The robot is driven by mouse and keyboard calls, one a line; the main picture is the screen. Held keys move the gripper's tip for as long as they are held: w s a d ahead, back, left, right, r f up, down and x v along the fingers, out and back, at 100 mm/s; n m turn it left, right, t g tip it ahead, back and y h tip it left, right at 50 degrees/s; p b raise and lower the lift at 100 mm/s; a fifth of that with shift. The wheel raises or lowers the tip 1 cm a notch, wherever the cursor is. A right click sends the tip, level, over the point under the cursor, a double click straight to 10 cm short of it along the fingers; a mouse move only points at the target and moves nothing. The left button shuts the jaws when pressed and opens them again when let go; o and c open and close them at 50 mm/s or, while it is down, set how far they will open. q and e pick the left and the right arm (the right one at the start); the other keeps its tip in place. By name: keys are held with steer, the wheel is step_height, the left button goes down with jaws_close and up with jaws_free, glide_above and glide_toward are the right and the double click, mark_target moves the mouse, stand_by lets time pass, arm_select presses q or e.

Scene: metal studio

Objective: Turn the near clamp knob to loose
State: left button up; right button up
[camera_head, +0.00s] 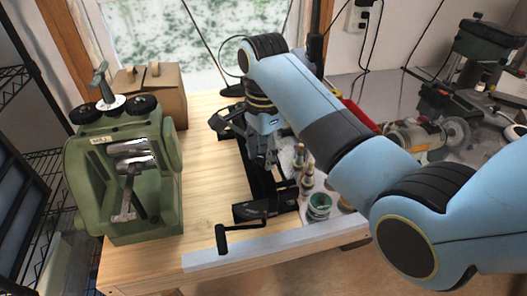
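My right gripper (266,160) points down over a black rail-like device (264,212) on the wooden table. It is beside or over the middle of the rail; contact cannot be told. Its fingers are small and dark against the rail, so their opening is unclear. A black crank handle (222,240) sticks out at the rail's near end. No clamp knob can be picked out for sure near the gripper; it may be hidden behind my gripper. A green machine (122,215) at the left carries black knobs (85,114) on top. My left gripper is not in view.
A cardboard box (168,92) stands behind the green machine. Small jars (319,206) stand right of the rail. A bench grinder (424,136) and a drill press (487,42) are at the right. The wooden table (208,190) is bare between machine and rail.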

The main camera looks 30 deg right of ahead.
jaws_close()
steer(key=shift+n, duration=0.3)
steer(key=n, duration=0.4)
steer(key=shift+n, duration=0.3)
steer(key=n, duration=1.1)
steer(key=shift+n, duration=0.3)
steer(key=n, duration=0.5)
steer(key=shift+n, duration=0.4)
steer(key=shift+o, duration=2.4)
jaws_free()
